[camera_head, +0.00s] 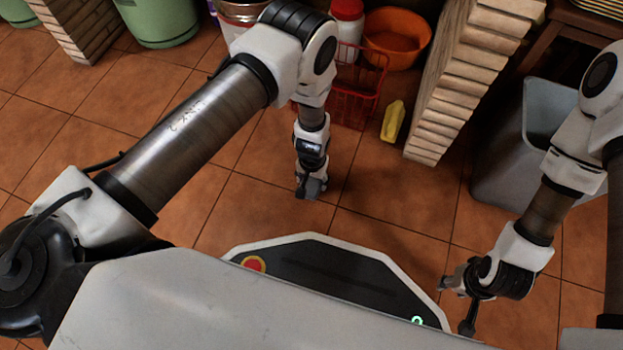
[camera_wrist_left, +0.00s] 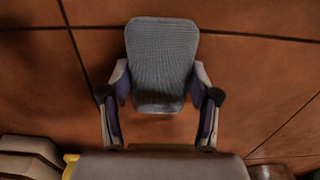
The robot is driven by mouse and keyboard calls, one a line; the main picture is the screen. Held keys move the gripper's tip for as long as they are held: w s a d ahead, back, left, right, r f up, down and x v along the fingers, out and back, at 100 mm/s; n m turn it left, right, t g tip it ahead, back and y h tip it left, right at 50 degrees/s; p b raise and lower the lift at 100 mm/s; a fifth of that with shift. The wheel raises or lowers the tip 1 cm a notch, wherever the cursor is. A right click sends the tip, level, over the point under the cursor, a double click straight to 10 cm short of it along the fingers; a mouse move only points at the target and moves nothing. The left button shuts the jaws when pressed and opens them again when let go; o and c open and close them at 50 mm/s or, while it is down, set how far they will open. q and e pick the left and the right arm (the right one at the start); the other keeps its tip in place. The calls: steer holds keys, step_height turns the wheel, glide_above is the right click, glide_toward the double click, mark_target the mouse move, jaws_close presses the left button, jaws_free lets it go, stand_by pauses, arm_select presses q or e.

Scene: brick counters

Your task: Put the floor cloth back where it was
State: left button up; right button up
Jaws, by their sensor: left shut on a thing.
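The floor cloth (camera_wrist_left: 162,60) is a grey, ribbed, folded piece with rounded corners. My left gripper (camera_wrist_left: 162,88) is shut on it, with one finger on each side. In the head view my left gripper (camera_head: 312,190) points down over the tiles, in front of the red wire basket. Only a small grey bit of the cloth shows there at the fingertips. I cannot tell whether the cloth touches the floor. My right gripper (camera_head: 457,303) is at the lower right beside my base, its fingers apart and empty.
A yellow bottle (camera_head: 392,121) lies near the red wire basket (camera_head: 358,88) and a brick pillar (camera_head: 458,82). An orange basin (camera_head: 397,38) and a metal bucket (camera_head: 240,12) are behind. A grey bin (camera_head: 500,165) stands right. Floor tiles (camera_head: 380,205) around the left gripper are clear.

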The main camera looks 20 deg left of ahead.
mark_target(311, 180)
arm_select(q)
steer(key=shift+f, duration=0.2)
steer(key=o, duration=1.3)
steer(key=shift+r, duration=0.1)
step_height(311, 180, up, 12)
steer(key=p, duration=1.1)
steer(key=shift+r+p, duration=0.15)
steer(key=shift+p, duration=0.2)
steer(key=shift+s+a, duration=0.1)
